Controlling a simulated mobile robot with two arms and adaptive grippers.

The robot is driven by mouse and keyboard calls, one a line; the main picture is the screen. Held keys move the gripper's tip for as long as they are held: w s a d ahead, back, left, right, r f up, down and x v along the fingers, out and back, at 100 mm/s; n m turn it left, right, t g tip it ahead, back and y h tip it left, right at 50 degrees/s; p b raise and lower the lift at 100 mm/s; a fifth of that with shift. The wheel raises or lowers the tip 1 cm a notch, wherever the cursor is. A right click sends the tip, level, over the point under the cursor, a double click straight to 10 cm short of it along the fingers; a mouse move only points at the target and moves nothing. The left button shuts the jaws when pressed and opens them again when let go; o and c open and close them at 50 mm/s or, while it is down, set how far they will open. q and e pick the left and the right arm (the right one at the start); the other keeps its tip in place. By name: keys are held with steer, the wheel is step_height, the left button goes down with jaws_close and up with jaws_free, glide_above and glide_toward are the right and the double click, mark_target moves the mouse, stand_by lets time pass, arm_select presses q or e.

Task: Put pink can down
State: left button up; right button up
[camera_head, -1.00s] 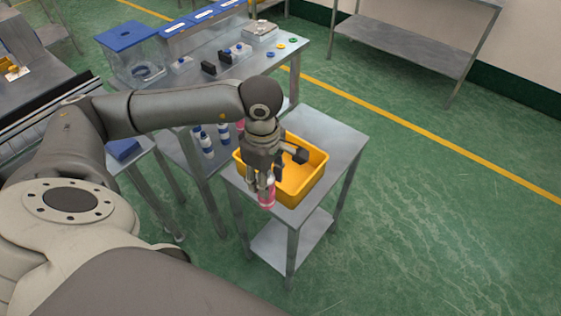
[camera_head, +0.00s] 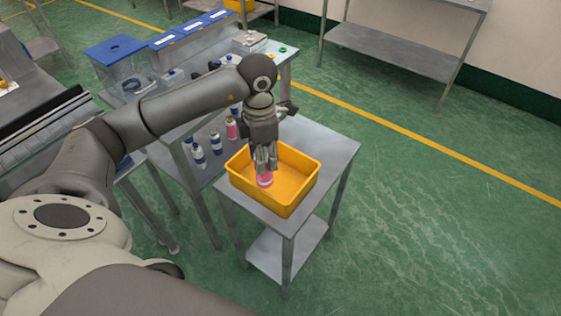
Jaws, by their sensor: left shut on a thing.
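The pink can (camera_head: 265,180) is upright between the fingers of my left gripper (camera_head: 265,165), which is shut on it. The gripper points down into a yellow bin (camera_head: 296,199). The can shows inside the bin's outline, near its left front part; I cannot tell whether it touches the bin's floor. Its upper part is hidden by the fingers. The bin stands on a small grey metal table (camera_head: 335,152). My right gripper is not in view.
Another pink can (camera_head: 231,128) and blue-and-white cans (camera_head: 198,155) stand on the metal bench left of the bin. A clear box with a blue lid (camera_head: 118,62) is farther back. Green floor to the right is free.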

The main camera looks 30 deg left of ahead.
arm_select(q)
steer(key=w+d+f+p, duration=0.1)
steer(key=w+f+p, duration=0.2)
steer(key=w+f, duration=0.3)
step_height(320, 180, down, 4)
steer(key=shift+w+f, duration=0.1)
steer(key=shift+w, duration=0.2)
steer(key=o, duration=1)
steer(key=shift+r+b, duration=1.45)
steer(key=shift+r, duration=4.8)
